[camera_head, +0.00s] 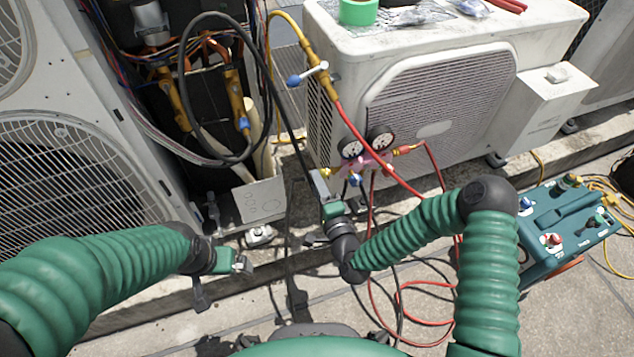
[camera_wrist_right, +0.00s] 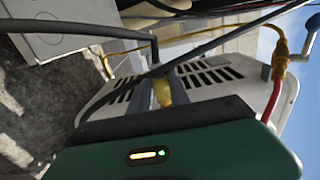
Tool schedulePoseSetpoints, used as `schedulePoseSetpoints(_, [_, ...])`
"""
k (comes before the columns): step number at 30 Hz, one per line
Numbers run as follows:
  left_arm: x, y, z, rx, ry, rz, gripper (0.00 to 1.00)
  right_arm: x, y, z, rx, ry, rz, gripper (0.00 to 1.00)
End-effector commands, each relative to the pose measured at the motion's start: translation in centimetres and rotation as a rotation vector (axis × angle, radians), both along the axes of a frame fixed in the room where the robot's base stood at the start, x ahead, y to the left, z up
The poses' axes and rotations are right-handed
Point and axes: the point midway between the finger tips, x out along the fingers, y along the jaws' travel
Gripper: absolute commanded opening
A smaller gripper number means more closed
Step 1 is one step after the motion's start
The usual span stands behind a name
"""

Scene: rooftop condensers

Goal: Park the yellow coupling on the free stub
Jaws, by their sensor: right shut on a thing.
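The yellow coupling (camera_wrist_right: 162,92) shows in the right wrist view, between the dark fingers of my right gripper (camera_wrist_right: 160,62). My right gripper is shut on it. In the head view my right gripper (camera_head: 318,184) is just left of and below the pink manifold (camera_head: 372,164) with two gauges. A yellow fitting (camera_head: 326,173) shows at the manifold's left end, close to my right fingertips. I cannot tell which stub is the free one. My left gripper (camera_head: 242,264) is low at the left, away from the manifold; its finger opening is unclear.
A white condenser (camera_head: 430,110) stands behind the manifold, with a green tape roll (camera_head: 359,11) on top. A larger condenser (camera_head: 70,150) is at the left. Black and red hoses (camera_head: 410,300) cross the gap and floor. A teal machine (camera_head: 565,228) stands at the right.

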Motion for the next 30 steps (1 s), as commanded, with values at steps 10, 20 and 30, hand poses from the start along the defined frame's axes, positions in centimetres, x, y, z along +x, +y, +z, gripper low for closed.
schedulePoseSetpoints(10, [-0.01,0.00,0.11,0.000,0.000,0.000,1.00,0.15,-0.40,0.04,0.000,0.000,-0.001,0.00])
schedulePoseSetpoints(20, [0.00,0.00,0.21,0.000,0.000,0.000,1.00,0.27,-0.78,0.05,0.000,-0.001,0.000,0.00])
schedulePoseSetpoints(30, [0.00,0.00,0.24,0.000,0.000,0.000,1.00,0.37,-1.06,0.04,-0.001,-0.001,-0.002,0.00])
